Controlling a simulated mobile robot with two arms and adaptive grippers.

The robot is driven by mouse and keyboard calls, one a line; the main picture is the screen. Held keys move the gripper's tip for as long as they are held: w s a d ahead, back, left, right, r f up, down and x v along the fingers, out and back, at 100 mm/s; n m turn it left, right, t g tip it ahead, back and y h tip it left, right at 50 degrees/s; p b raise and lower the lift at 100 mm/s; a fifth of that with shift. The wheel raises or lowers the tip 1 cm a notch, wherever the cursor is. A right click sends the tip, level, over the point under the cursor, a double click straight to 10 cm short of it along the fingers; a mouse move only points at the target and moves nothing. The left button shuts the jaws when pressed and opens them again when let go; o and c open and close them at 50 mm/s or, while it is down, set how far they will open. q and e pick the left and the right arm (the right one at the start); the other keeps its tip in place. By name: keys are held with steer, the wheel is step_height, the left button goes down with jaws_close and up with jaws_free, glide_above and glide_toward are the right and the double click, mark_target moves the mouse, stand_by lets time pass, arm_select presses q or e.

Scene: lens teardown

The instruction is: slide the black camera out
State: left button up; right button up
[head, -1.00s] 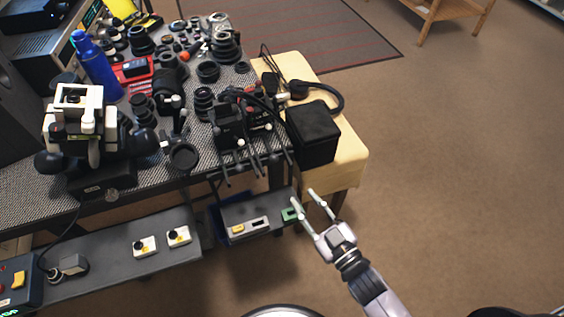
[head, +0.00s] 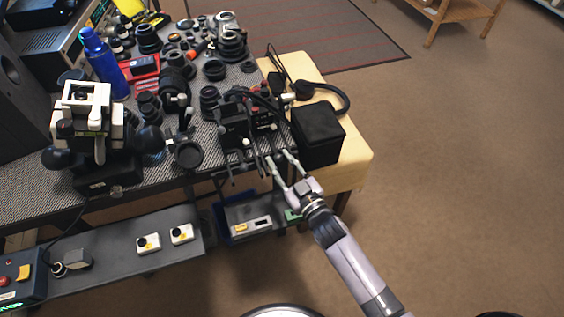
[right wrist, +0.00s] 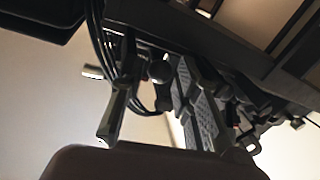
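A black camera-like body (head: 233,120) stands at the table's right front edge in the head view, among black rods and cables. I cannot tell for sure that it is the black camera. My right gripper (head: 279,158) is at that edge, just in front of the rods, with its two fingers apart. In the right wrist view the fingers of my right gripper (right wrist: 157,62) are spread below dark parts and cables. A round black knob shows between them, and nothing is clearly gripped. Contact cannot be made out. My left gripper is not in view.
A black box (head: 318,134) stands on a cream side table (head: 350,165) right of the rods. Lenses and rings crowd the patterned table (head: 30,180). A lower shelf (head: 115,262) holds small white boxes. The floor at right is clear.

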jaws_close()
stand_by(0.6)
